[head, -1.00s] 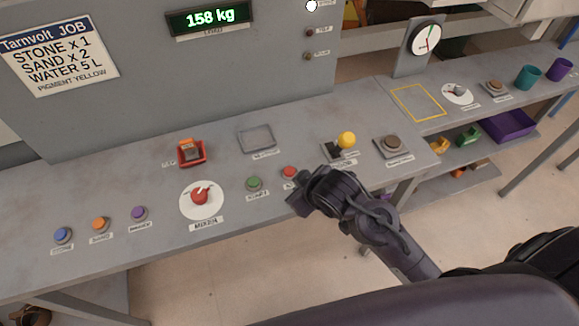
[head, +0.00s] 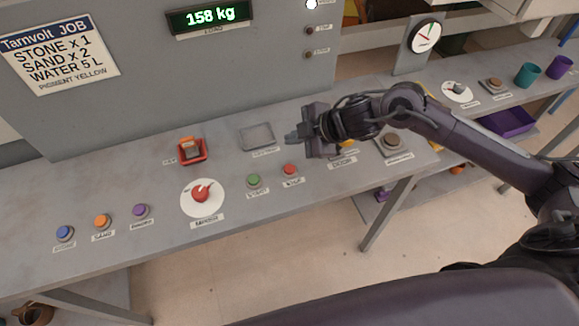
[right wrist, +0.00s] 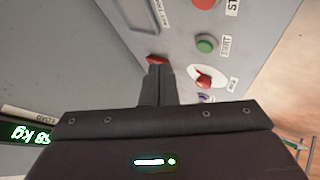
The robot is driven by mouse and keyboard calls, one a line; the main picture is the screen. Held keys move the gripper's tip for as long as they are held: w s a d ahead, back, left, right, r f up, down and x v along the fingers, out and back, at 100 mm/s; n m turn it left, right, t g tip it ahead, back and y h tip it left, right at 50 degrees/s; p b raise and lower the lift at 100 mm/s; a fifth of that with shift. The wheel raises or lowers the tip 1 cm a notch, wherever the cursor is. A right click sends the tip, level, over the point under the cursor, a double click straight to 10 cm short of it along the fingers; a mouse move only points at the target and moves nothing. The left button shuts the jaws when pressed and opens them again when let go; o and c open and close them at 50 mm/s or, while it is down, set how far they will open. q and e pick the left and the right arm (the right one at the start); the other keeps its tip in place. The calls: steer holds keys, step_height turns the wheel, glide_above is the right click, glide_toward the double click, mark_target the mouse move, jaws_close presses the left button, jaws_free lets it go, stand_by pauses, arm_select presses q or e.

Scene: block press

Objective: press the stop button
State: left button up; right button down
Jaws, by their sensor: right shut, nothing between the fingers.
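The red stop button (head: 290,169) sits on the grey bench top, right of the green start button (head: 253,181). It shows whole in the head view, with its label in front. In the right wrist view the stop button (right wrist: 205,3) is cut by the top edge, above the green start button (right wrist: 205,44). My right gripper (head: 293,137) is shut and empty, raised over the back of the bench, behind the stop button and apart from it. Its closed fingers (right wrist: 158,85) show in the right wrist view. My left gripper is not in view.
A red mixer knob (head: 201,194) on a white dial and a red-framed switch (head: 191,150) are at left. A grey framed pad (head: 257,137) lies beside my gripper. The yellow-topped lever is mostly hidden by my arm. A display (head: 209,16) reads 158 kg.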

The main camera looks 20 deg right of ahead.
steer(key=shift+f, duration=0.1)
steer(key=b, duration=0.7)
glide_above(294, 169)
step_height(294, 169, down, 8)
steer(key=shift+r, duration=0.2)
steer(key=shift+f+b, duration=0.35)
steer(key=shift+f, duration=0.15)
steer(key=shift+s+f, duration=0.1)
stand_by(1.0)
steer(key=shift+f, duration=0.3)
steer(key=shift+f+b, duration=0.45)
steer(key=shift+f, duration=0.1)
stand_by(0.8)
steer(key=shift+r, duration=0.15)
steer(key=shift+r+p, duration=0.8)
steer(key=shift+p, duration=0.15)
